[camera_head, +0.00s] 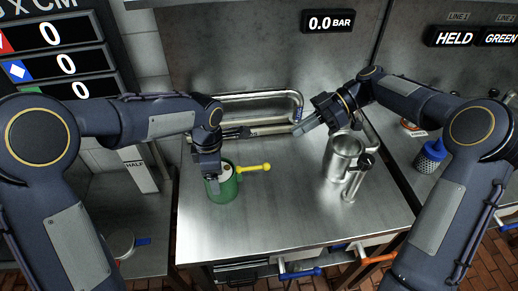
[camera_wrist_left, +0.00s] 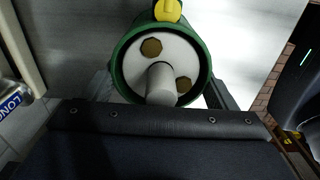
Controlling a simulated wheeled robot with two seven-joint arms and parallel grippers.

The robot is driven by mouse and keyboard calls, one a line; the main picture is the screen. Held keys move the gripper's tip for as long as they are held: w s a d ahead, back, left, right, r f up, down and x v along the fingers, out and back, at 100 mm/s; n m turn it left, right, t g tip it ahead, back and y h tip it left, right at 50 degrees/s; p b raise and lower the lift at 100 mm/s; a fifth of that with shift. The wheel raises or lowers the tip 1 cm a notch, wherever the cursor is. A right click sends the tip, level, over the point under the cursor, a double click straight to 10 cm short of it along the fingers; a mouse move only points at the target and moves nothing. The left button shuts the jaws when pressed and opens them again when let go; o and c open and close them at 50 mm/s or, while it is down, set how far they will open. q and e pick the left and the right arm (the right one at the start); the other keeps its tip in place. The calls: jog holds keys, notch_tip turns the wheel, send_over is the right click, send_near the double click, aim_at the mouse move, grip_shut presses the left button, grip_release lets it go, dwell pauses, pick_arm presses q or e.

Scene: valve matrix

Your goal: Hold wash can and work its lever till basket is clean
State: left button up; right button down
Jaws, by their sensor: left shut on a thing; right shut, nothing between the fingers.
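The green wash can (camera_head: 222,187) stands upright on the left part of the steel worktop, with a yellow lever (camera_head: 253,168) sticking out to the right. My left gripper (camera_head: 211,173) is shut on the can from above and behind its left side. In the left wrist view the can's green rim (camera_wrist_left: 124,72) lies between my fingers. The lever's yellow end (camera_wrist_left: 168,10) shows at the top. My right gripper (camera_head: 308,125) is shut and empty, right of and beyond the lever.
A metal jug (camera_head: 341,158) stands on the worktop (camera_head: 290,215) at the right. A bent pipe (camera_head: 255,97) runs along the back. Blue and orange handles stick out at the front edge. The worktop's middle is clear.

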dwell(0.5)
jog(key=s+a+t+h, duration=0.2)
jog(key=s+a+h, duration=0.1)
jog(key=a+h, duration=0.3)
jog(key=shift+s+a+f+n+t+h, duration=0.3)
jog(key=shift+a+f+n+t, duration=0.1)
jog(key=shift+a, duration=0.15)
